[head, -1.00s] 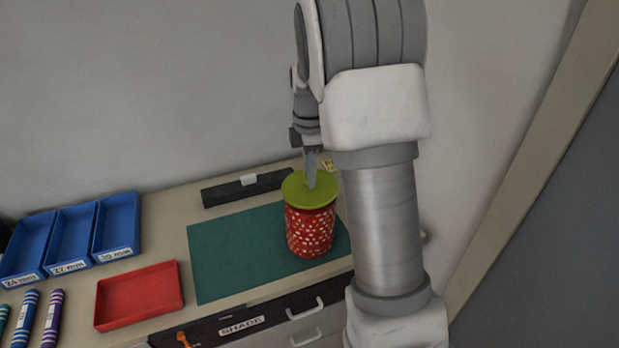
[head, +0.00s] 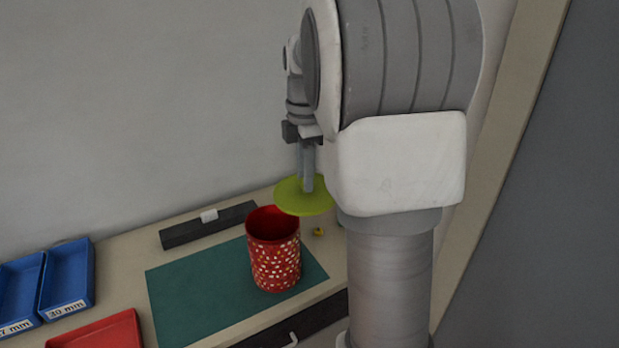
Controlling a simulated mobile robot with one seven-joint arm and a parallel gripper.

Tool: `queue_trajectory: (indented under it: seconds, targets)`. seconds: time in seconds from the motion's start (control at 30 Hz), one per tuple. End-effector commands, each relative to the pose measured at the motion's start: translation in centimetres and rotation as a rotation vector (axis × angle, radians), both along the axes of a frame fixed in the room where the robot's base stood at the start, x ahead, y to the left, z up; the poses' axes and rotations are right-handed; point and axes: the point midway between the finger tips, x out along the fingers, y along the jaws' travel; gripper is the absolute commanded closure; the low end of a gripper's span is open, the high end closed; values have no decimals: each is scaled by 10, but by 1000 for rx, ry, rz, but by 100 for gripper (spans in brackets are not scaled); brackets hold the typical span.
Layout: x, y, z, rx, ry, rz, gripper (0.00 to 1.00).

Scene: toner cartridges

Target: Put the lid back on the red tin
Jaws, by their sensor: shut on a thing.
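The red tin (head: 275,262) with pale spots stands upright on the green mat (head: 195,296). Its top is open and the red inside shows. The yellow-green lid (head: 289,199) is a flat disc, held up beyond the tin's rim and to its right, apart from it. My gripper (head: 308,187) points down and is shut on the middle of the lid; the grip itself is small in view. My arm fills the right of the picture and may hide part of the lid's right side.
A dark bar with a white block (head: 209,216) lies at the back by the wall. A small yellow thing (head: 319,231) lies right of the tin. Blue trays (head: 66,280) and a red tray (head: 103,333) are at the left.

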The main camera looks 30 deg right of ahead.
Motion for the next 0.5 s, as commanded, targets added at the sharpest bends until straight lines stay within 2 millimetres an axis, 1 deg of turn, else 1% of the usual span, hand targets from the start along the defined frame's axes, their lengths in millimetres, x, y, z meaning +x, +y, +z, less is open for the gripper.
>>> queue_trajectory:
  seconds: [0.03, 0.1, 0.2, 0.33, 0.5]
  targets:
    - [13, 10, -7, 8, 2, 4, 100]
    - [29, 24, -14, 19, 1, 4, 100]
    - [46, 41, -21, 36, -3, 2, 100]
    - [58, 53, -28, 49, -5, -2, 100]
    - [60, 55, -34, 51, -5, -4, 100]
